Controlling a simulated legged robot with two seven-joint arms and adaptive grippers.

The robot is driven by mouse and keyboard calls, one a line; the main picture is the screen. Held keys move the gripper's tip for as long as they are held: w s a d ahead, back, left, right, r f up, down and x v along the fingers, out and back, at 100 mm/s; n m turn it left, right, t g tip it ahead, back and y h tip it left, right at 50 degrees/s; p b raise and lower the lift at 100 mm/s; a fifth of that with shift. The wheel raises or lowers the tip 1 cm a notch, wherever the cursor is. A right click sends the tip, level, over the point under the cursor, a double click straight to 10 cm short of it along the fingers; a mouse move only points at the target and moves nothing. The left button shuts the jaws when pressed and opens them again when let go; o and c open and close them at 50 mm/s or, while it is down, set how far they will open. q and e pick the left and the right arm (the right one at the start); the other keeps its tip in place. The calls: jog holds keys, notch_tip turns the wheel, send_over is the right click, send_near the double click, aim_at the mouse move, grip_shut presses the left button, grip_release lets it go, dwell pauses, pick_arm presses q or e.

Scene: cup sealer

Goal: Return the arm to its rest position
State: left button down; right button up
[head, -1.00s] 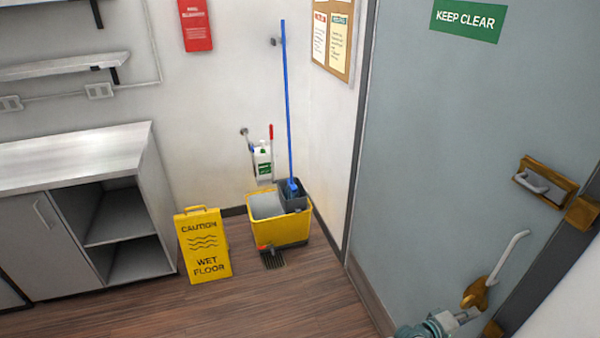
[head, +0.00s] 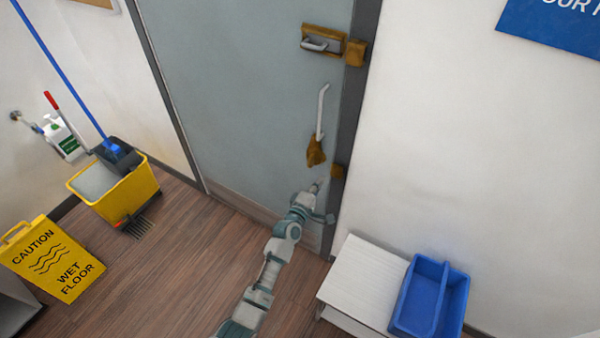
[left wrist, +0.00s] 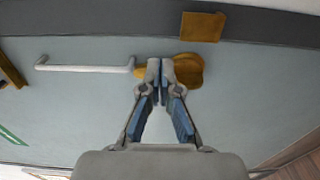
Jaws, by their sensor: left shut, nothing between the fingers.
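My left arm reaches up from the bottom of the head view toward the grey door (head: 240,90). My left gripper (head: 316,186) is in front of the door's lower right part, below the white door handle (head: 321,112) with its brown base (head: 316,152). In the left wrist view the gripper (left wrist: 160,72) has its fingertips together with nothing between them. There the fingertips overlap the brown base (left wrist: 190,68) in the picture; I cannot tell whether they touch it. The white handle (left wrist: 85,66) lies to the left of them. My right gripper is not in view.
A white cabinet (head: 350,270) with a blue bin (head: 430,295) stands right of my arm. A yellow mop bucket (head: 125,200) and a wet floor sign (head: 52,262) stand at left. The wooden floor (head: 180,265) between is clear.

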pick_arm(q)
jog(key=s+d, duration=0.4)
jog(key=d, duration=0.2)
jog(key=s+a+f+m+g+y, duration=0.25)
jog(key=s+a+f, duration=0.3)
jog(key=f, duration=0.65)
jog(key=s+a+f+m+g+y, duration=0.1)
jog(key=s+a+f+m+g, duration=0.15)
jog(key=s+a+f, duration=0.6)
jog(key=s+a+f+m+g+y, duration=0.1)
jog(key=s+a+f+m+g, duration=0.3)
jog(key=f, duration=1)
jog(key=s+a+f+m+g+y, duration=0.1)
jog(key=s+a+f, duration=0.4)
jog(key=s, duration=0.5)
jog(key=s+a+f+m+g+y, duration=0.2)
jog(key=s+a+f, duration=0.3)
jog(key=s, duration=0.5)
jog(key=s+a+f+m+g+y, duration=0.1)
jog(key=s+a+f+m+g, duration=0.1)
jog(key=s+a+f, duration=0.4)
jog(key=s, duration=0.4)
jog(key=shift+s+a, duration=0.3)
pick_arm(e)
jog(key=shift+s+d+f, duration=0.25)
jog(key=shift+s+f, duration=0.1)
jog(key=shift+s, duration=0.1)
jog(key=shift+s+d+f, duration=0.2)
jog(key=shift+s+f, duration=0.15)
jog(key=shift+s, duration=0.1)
